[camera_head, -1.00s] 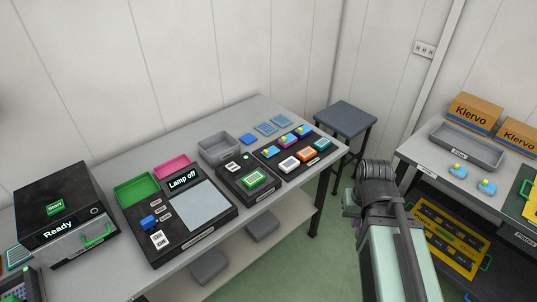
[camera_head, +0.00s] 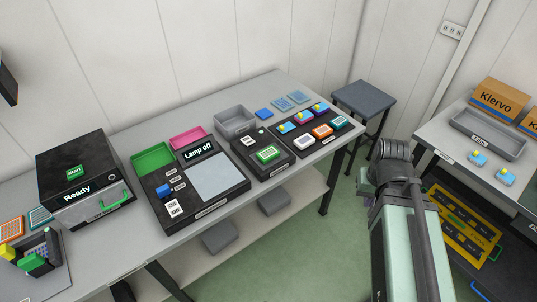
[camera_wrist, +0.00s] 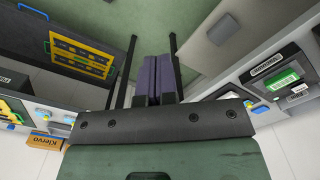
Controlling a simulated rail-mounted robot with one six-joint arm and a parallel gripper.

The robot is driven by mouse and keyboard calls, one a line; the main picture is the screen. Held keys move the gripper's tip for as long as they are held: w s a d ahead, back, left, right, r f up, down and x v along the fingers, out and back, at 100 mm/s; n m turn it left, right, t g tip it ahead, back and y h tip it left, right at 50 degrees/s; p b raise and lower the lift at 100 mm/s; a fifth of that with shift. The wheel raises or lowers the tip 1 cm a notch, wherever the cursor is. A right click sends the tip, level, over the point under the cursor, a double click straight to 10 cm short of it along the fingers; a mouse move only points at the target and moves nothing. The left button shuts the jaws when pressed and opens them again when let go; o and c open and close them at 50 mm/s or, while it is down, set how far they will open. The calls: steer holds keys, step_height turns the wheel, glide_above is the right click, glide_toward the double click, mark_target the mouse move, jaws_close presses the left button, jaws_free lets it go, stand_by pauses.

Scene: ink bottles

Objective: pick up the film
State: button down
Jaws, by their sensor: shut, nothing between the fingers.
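No item is clearly marked as film. Two flat light-blue patterned sheets lie at the back right of the long table in the head view, a left one (camera_head: 280,104) and a right one (camera_head: 298,97); I cannot tell whether either is the film. My gripper (camera_wrist: 158,62) shows in the wrist view as two dark purple fingers pressed together, with nothing between them. It is away from the table tops, over the floor area. In the head view my arm stands right of the long table and its fingers are hidden.
On the long table (camera_head: 225,98) are a "Lamp off" panel (camera_head: 215,180), a grey bin (camera_head: 235,122), a green tray (camera_head: 152,158), a pink tray (camera_head: 188,138) and a black "Ready" box (camera_head: 83,175). A stool (camera_head: 363,97) stands beyond its right end. A second table holds a grey tray (camera_head: 488,138).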

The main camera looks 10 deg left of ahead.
steer(key=c, duration=0.9)
jaws_free()
